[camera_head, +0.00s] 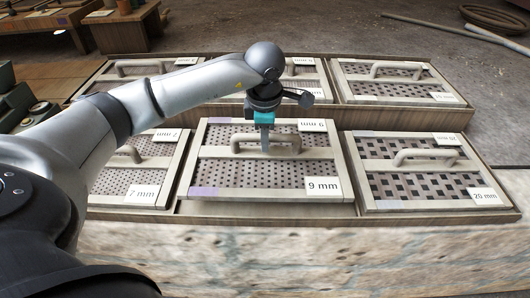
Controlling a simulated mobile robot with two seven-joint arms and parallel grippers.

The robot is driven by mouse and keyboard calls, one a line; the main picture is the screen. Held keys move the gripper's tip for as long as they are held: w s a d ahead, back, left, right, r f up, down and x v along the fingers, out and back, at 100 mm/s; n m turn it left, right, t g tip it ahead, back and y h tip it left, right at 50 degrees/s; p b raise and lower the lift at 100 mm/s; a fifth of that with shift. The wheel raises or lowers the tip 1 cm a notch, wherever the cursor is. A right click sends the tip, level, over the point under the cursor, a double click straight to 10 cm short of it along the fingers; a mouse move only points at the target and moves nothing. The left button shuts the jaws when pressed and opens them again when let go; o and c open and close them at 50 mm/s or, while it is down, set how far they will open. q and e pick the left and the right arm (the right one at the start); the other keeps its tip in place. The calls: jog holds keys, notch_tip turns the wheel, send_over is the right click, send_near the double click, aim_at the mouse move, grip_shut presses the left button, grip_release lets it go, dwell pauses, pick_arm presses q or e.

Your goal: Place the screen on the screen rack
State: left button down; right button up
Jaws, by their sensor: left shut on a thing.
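The 9 mm screen (245,178) is a perforated plate in a pale wooden frame with a handle (287,141) and a white label. It is at the middle of the front row of the wooden rack (270,213). My left gripper (265,138) is shut on the handle from above. The screen looks slightly higher than its neighbours, with a dark strip under its front edge; I cannot tell whether it touches the rack. My right gripper is not in view.
A 7 mm screen (138,177) stands left of it and a coarser screen (420,178) right. Behind is a second row, including one at the right (393,82). My left arm hides part of this row. A stone front (330,260) lies below. Wooden benches (125,32) stand at the back left.

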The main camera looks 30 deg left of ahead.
aim_at(265, 157)
pick_arm(q)
jog(key=shift+f+b, duration=0.5)
jog(key=shift+f, duration=1.1)
jog(key=shift+w+f, duration=0.1)
jog(key=shift+f, duration=0.25)
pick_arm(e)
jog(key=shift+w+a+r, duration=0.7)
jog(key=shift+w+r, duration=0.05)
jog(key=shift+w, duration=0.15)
pick_arm(q)
jog(key=shift+f, duration=0.1)
jog(key=c, duration=0.7)
grip_release()
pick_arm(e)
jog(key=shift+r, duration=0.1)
pick_arm(q)
jog(key=shift+s+d+r+p, duration=0.2)
jog(key=shift+s+r+p, duration=0.3)
jog(key=shift+r, duration=1.45)
jog(key=shift+s+d+r+p, duration=0.25)
jog(key=shift+r+p, duration=0.45)
jog(key=shift+r, duration=1.3)
jog(key=shift+s+d+r+p, duration=0.2)
jog(key=shift+s+r+p, duration=0.3)
jog(key=shift+r, duration=1.45)
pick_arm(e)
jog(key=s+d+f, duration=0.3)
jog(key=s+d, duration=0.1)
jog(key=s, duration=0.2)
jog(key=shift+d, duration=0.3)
